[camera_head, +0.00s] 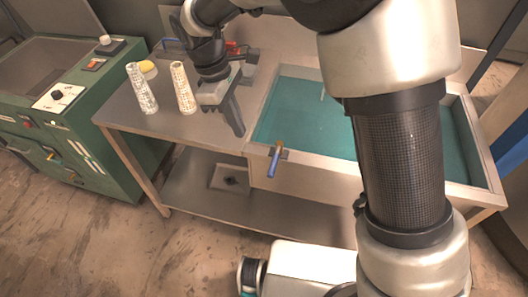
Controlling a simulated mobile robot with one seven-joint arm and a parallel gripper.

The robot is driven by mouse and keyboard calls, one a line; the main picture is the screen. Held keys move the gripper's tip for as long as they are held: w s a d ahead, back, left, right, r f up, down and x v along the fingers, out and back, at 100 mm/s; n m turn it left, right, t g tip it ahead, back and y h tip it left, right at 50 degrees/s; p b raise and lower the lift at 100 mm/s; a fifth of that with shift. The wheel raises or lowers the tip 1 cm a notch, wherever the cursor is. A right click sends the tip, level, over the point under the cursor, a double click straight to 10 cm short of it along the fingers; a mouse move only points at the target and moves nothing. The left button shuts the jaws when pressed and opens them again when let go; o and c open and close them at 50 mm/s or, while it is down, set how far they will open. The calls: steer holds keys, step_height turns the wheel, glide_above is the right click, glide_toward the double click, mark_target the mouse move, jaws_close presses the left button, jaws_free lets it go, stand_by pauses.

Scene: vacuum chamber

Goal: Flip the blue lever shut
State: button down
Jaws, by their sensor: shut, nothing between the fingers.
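The blue lever (273,162) sticks out from the front wall of the teal-lined tank (306,117), near its left front corner. It points downward and slightly toward the viewer, from a small tan mount at its top. My gripper (240,132) points down above the metal table, to the upper left of the lever in the picture. Its fingers are together, with nothing between them, and a gap shows between them and the lever.
A yellow-topped item (148,68) and red parts (232,48) lie behind. A green machine (95,135) stands at the left. The space before the lever looks clear.

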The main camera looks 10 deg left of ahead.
mark_target(275, 160)
steer(key=shift+f, duration=0.1)
steer(key=d+f, duration=0.6)
steer(key=f, duration=0.4)
steer(key=shift+s+d+f, duration=0.15)
steer(key=shift+s+f, duration=0.05)
steer(key=shift+d, duration=0.1)
